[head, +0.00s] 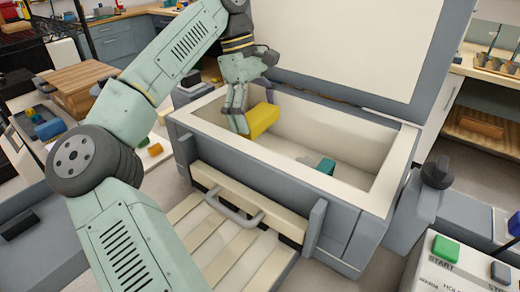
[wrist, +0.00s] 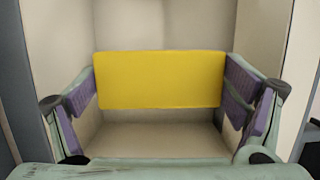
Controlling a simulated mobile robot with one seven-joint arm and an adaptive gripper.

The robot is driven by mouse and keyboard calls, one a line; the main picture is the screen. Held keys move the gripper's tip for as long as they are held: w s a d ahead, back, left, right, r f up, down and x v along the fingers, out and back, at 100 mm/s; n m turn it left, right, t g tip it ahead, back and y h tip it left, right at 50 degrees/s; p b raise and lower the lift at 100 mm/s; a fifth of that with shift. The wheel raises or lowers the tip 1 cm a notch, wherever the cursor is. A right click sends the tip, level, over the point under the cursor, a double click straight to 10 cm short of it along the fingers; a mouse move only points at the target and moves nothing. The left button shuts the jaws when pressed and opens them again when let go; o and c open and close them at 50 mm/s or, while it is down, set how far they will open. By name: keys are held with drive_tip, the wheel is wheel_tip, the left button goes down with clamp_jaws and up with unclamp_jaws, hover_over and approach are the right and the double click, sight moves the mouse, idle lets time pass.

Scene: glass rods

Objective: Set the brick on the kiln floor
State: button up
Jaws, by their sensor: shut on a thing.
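A yellow brick (head: 263,120) is held by my gripper (head: 240,112) inside the left part of the open kiln (head: 405,150). In the wrist view the brick (wrist: 160,80) spans between the two purple finger pads of my gripper (wrist: 160,95), which are shut on its ends. The pale kiln floor (wrist: 160,138) shows below the brick in the wrist view. I cannot tell whether the brick touches the floor. The far end of the brick is against a pale wall background.
The raised lid (head: 345,40) stands behind the chamber. A control box with a green start button (head: 445,248) is at the lower right. The kiln walls surround my gripper closely on the left.

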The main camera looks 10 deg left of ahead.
wheel_tip(320, 180, down, 8)
drive_tip(key=shift+s+f+p, duration=0.15)
drive_tip(key=shift+p, duration=0.6)
drive_tip(key=o, duration=1.3)
drive_tip(key=shift+f, duration=0.15)
drive_tip(key=v, duration=1.2)
drive_tip(key=shift+d, duration=0.1)
